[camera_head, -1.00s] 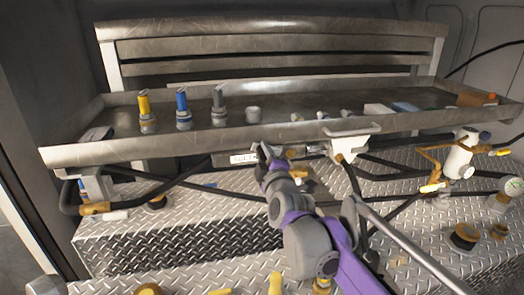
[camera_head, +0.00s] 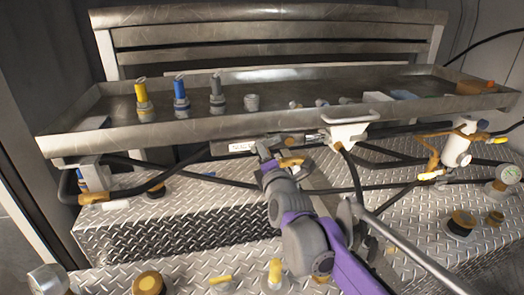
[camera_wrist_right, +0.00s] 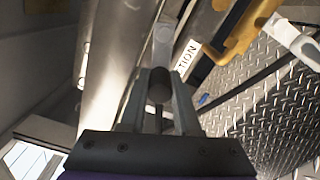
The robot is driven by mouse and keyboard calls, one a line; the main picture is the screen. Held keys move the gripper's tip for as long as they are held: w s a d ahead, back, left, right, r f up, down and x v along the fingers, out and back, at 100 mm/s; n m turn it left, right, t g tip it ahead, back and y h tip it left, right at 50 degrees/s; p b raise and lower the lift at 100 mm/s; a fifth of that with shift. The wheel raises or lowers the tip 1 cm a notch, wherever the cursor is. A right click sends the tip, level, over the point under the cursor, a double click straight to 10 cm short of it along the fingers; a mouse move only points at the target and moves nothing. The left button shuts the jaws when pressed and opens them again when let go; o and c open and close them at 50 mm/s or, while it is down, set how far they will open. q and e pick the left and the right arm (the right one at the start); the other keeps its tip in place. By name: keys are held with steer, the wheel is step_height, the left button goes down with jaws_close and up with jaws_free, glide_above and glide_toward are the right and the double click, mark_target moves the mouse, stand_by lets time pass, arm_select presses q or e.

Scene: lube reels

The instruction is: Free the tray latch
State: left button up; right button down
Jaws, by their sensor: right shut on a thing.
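The long metal tray (camera_head: 190,134) runs across the head view. My right gripper (camera_head: 264,152) is just below its front lip, near the middle, beside a grey bar with a white label (camera_head: 240,147). In the right wrist view my right gripper (camera_wrist_right: 158,98) is shut on a dark, round-ended latch knob (camera_wrist_right: 159,84). A flat light-grey lever (camera_wrist_right: 163,42) stands just beyond the knob, along the tray's underside. The latch is too small and covered to make out in the head view. My left gripper is not in view.
Yellow, blue (camera_head: 181,95) and grey nozzles stand in the tray. A white bracket with a handle (camera_head: 347,132) is right of my gripper. An orange fitting (camera_head: 291,162) and black hoses lie close by, above the diamond-plate boxes (camera_head: 160,235).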

steer(key=shift+f, duration=0.1)
stand_by(0.4)
steer(key=c, duration=0.6)
jaws_free()
steer(key=s, duration=0.3)
steer(key=s+d, duration=0.1)
steer(key=s, duration=0.3)
steer(key=s+d, duration=0.1)
steer(key=s, duration=0.2)
steer(key=shift+s+d, duration=0.1)
steer(key=shift+s, duration=0.25)
